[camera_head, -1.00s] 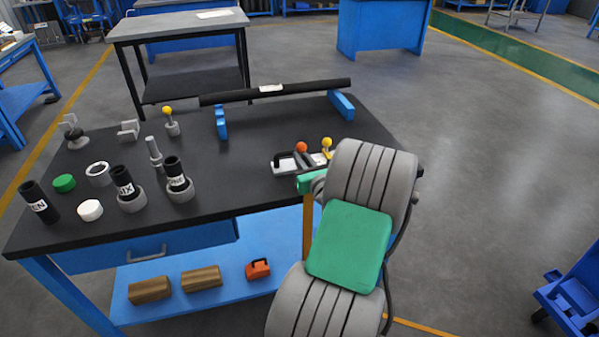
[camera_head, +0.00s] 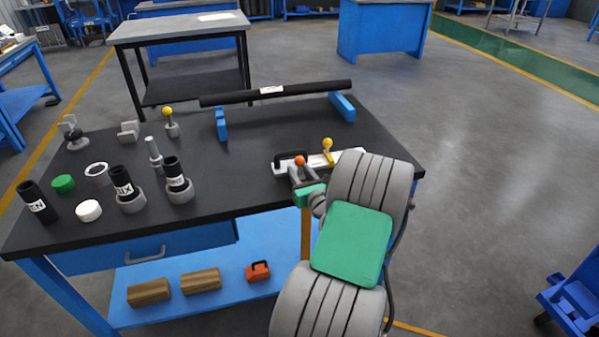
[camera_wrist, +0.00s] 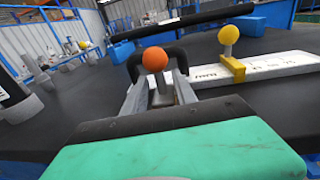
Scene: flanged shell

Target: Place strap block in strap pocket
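My gripper (camera_head: 302,173) is at the front right of the black table. Its grey fingers (camera_wrist: 160,92) stand on either side of the grey stem of an orange-knobbed piece (camera_wrist: 155,60), and appear shut on it. The orange knob also shows in the head view (camera_head: 300,160). Just behind it is a pale bar-shaped fixture (camera_wrist: 275,65) with a black arched handle (camera_wrist: 158,55) and a yellow-knobbed yellow clamp (camera_wrist: 230,62). The lower end of the held piece is hidden by my gripper. No label shows which part is the strap block or the strap pocket.
A long black rod (camera_head: 250,96) rests on two blue supports (camera_head: 221,122) behind the fixture. Labelled black cylinders (camera_head: 122,182), rings and caps stand at left. Wooden blocks (camera_head: 201,280) and an orange box (camera_head: 257,270) lie on the lower shelf. The table middle is clear.

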